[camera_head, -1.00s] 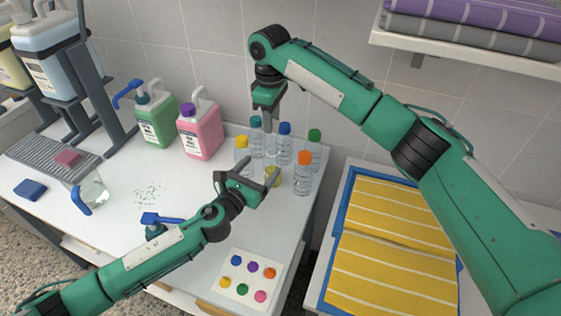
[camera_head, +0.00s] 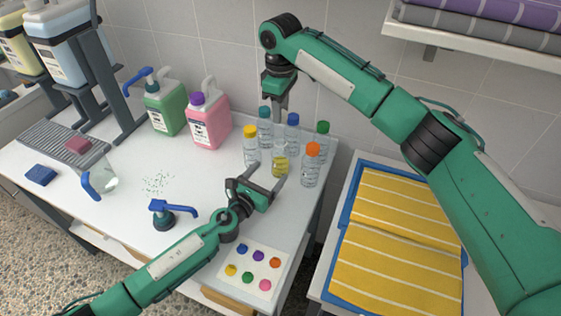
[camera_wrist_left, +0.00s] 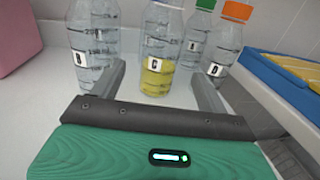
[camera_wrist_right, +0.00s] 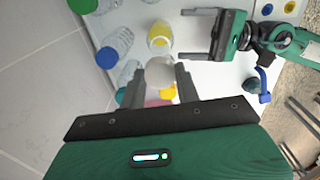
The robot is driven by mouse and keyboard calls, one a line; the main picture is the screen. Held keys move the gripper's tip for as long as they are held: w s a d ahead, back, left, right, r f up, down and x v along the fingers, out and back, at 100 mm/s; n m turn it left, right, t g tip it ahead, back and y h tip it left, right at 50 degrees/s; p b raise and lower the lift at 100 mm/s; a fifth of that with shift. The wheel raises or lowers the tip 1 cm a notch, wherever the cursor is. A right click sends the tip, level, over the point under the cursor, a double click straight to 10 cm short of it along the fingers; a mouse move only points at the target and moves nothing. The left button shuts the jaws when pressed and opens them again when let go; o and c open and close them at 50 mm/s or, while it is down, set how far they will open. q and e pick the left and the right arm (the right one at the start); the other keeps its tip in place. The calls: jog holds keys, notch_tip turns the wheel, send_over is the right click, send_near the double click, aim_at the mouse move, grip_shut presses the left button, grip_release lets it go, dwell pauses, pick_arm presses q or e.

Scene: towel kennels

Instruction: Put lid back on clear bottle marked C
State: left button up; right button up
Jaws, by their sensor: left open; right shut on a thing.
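The clear bottle marked C (camera_head: 280,163) holds yellow liquid and stands upright among the other bottles. It shows in the left wrist view (camera_wrist_left: 158,55) with its C label facing me. In the right wrist view its mouth (camera_wrist_right: 159,30) looks uncapped. My left gripper (camera_head: 266,176) is open, its fingers (camera_wrist_left: 158,72) in front of and either side of bottle C, apparently empty. My right gripper (camera_head: 281,106) points down behind and above bottle C. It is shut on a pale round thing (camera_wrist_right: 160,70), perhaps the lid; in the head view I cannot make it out.
Capped bottles crowd around C: yellow-lidded B (camera_head: 250,148), orange-lidded D (camera_head: 311,166), and teal, blue and green-lidded ones behind. A blue pump (camera_head: 172,212) and a card of coloured dots (camera_head: 252,268) lie nearer.

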pick_arm(q)
jog(key=shift+f, duration=0.9)
jog(key=x, duration=0.7)
jog(key=shift+w+d+r, duration=0.15)
jog(key=shift+r, duration=0.05)
jog(key=c, duration=1.5)
pick_arm(e)
send_over(280, 138)
jog(key=shift+f, duration=2.45)
jog(key=shift+f, duration=0.1)
jog(key=shift+f, duration=0.8)
jog(key=shift+f, duration=0.6)
